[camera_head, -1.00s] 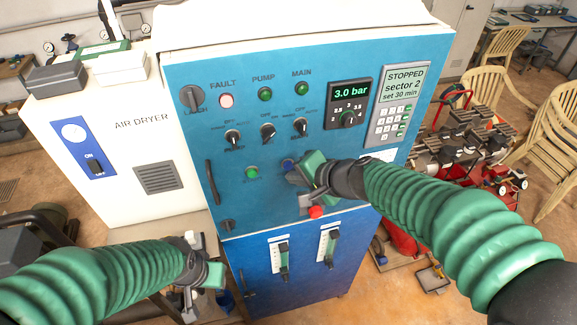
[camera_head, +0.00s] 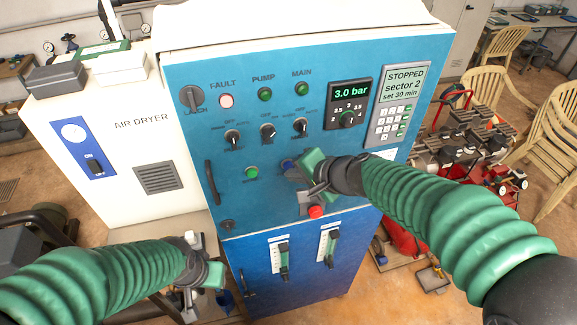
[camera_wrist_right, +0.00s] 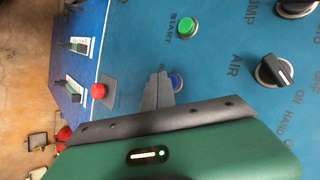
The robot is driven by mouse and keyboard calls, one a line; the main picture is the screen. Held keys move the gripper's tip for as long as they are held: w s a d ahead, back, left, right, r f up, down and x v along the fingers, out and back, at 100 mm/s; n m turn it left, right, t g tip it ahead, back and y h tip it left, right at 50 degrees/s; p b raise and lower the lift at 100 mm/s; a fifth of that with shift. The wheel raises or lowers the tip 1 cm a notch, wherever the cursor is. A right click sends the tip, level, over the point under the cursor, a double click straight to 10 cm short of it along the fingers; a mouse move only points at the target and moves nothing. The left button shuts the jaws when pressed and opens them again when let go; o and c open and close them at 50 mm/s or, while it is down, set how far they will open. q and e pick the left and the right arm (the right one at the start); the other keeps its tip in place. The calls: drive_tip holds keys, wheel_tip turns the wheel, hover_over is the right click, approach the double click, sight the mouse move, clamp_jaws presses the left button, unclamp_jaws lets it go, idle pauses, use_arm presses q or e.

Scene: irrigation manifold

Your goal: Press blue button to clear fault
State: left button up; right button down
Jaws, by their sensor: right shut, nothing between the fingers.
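The blue button (camera_head: 287,165) is on the blue control panel, right of the green start button (camera_head: 251,172). It is partly hidden behind my right gripper (camera_head: 300,172). In the right wrist view the blue button (camera_wrist_right: 178,82) shows just beside the closed fingertips (camera_wrist_right: 160,80). My right gripper is shut and empty, close to the panel; I cannot tell whether it touches the button. The fault lamp (camera_head: 226,101) looks pale red. The display (camera_head: 404,83) reads "STOPPED sector 2". My left gripper (camera_head: 205,290) hangs low in front of the cabinet; its jaws are unclear.
A red button (camera_head: 316,212) sits just below my right gripper. Selector knobs (camera_head: 267,131) line the panel above it. A door handle (camera_head: 211,182) juts out at the left. The white air dryer (camera_head: 120,150) stands left of the cabinet.

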drive_tip(key=shift+w+a, duration=0.15)
drive_tip(key=shift+w, duration=0.3)
idle(0.6)
drive_tip(key=shift+s+d+b, duration=0.25)
drive_tip(key=shift+s+b, duration=0.2)
drive_tip(key=shift+s, duration=0.4)
drive_tip(key=shift+s, duration=0.1)
drive_tip(key=s, duration=0.1)
drive_tip(key=s+d+b, duration=0.1)
drive_tip(key=s, duration=0.2)
drive_tip(key=shift+s+d+b, duration=0.25)
drive_tip(key=shift+d+b, duration=0.1)
